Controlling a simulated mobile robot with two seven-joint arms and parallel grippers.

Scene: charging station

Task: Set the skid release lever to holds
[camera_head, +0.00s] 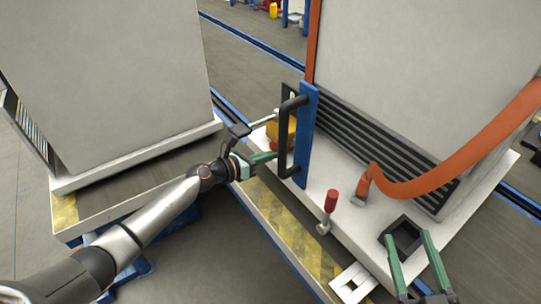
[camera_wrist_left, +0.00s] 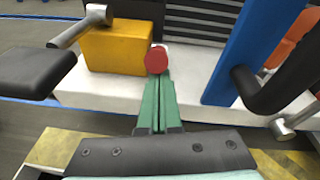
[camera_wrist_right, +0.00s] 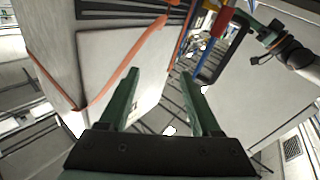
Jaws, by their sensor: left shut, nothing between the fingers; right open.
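A lever with a red grip (camera_head: 331,200) stands nearly upright on the white skid deck (camera_head: 300,195). A second lever with a black grip (camera_wrist_left: 35,72) and metal rod (camera_wrist_left: 82,30) sits beside a yellow block (camera_wrist_left: 115,52). I cannot tell which is the skid release lever. A round red knob (camera_wrist_left: 157,60) is by the yellow block. My left gripper (camera_head: 268,156) is shut and empty, its tips at or just before this knob in the left wrist view (camera_wrist_left: 157,85); contact is unclear. My right gripper (camera_head: 408,238) is open and empty over the deck's front right; it also shows in the right wrist view (camera_wrist_right: 163,85).
A blue post with a black handle (camera_head: 290,135) stands right beside my left gripper. An orange hose (camera_head: 420,185) arches across the cabinet front. Another cabinet (camera_head: 110,80) stands left.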

